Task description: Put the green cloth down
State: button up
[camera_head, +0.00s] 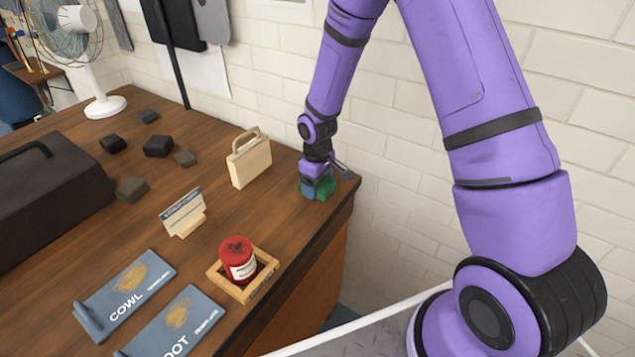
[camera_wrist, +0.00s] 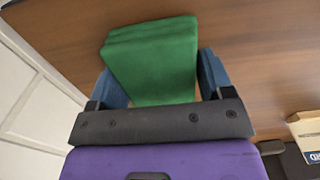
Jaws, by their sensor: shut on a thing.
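The green cloth (camera_wrist: 152,62) looks like a folded block between the two blue fingers of my gripper (camera_wrist: 160,85) in the wrist view. My gripper (camera_head: 318,188) is shut on it. In the head view the green cloth (camera_head: 325,187) shows at the far right corner of the wooden table (camera_head: 230,205), partly hidden by my gripper. It is low at the tabletop; I cannot tell whether it touches the wood.
A cream box with a handle (camera_head: 249,160) stands left of my gripper. A small sign (camera_head: 184,213), a red can (camera_head: 237,259) in a wooden tray (camera_head: 219,283) and blue boards (camera_head: 125,290) are nearer. Dark blocks (camera_head: 158,146) lie farther left. A brick wall (camera_head: 400,160) is behind.

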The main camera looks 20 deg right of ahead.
jog(key=o, duration=1)
jog(key=shift+f, duration=0.1)
jog(key=shift+c, duration=0.2)
notch_tip(320, 180, up, 13)
jog(key=s+d+r+m+t, duration=0.1)
jog(key=s+d+r+m, duration=0.1)
jog(key=s+r, duration=0.5)
jog(key=s+d+r+m+t, duration=0.1)
jog(key=s+d+r+t, duration=0.15)
jog(key=r, duration=0.85)
jog(key=s+d+r+m+t, duration=0.1)
jog(key=s+r, duration=0.3)
jog(key=s, duration=0.6)
jog(key=s+d+r+m, duration=0.1)
jog(key=s+r+m, duration=0.2)
jog(key=s, duration=0.6)
jog(key=shift+s+d+r+t, duration=0.2)
jog(key=shift+s+r+t, duration=0.2)
jog(key=shift+r, duration=0.1)
